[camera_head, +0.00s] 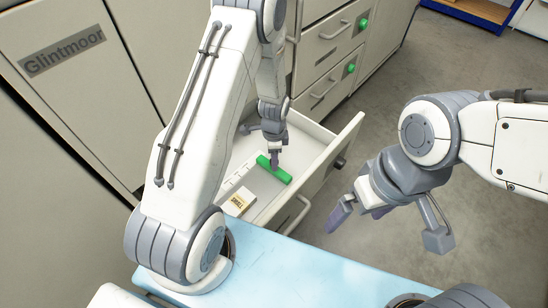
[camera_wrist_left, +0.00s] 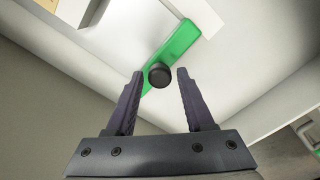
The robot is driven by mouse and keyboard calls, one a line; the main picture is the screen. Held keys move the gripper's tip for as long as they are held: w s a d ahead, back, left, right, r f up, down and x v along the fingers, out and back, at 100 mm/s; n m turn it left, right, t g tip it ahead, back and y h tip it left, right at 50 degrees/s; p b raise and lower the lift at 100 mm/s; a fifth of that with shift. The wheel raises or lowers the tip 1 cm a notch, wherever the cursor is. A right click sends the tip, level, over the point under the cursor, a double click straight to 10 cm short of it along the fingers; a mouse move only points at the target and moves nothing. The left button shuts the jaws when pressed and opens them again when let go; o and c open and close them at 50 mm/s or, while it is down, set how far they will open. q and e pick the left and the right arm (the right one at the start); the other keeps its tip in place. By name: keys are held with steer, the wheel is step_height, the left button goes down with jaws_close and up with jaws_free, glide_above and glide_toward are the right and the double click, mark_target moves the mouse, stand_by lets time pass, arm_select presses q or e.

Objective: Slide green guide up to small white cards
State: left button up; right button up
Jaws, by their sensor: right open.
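The green guide (camera_head: 275,170) is a bar lying in the open drawer; in the left wrist view the green guide (camera_wrist_left: 176,50) has a round black knob (camera_wrist_left: 159,75). My left gripper (camera_head: 274,160) is over the guide. In its wrist view my left gripper (camera_wrist_left: 160,73) is open, with the knob between its fingertips and a gap on each side. A small pale stack with a printed label (camera_head: 240,203), apparently the cards, lies in the drawer apart from the guide, nearer the blue surface. My right gripper (camera_head: 358,214) is open and empty, outside the drawer to the right.
The drawer's front wall (camera_head: 325,170) stands to the right of the guide. A white strip with dark marks (camera_head: 238,174) lies left of it. A light blue worktop (camera_head: 290,272) is in front. Cabinets with green knobs (camera_head: 350,68) stand behind.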

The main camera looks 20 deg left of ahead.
arm_select(q)
jaws_close()
stand_by(1.2)
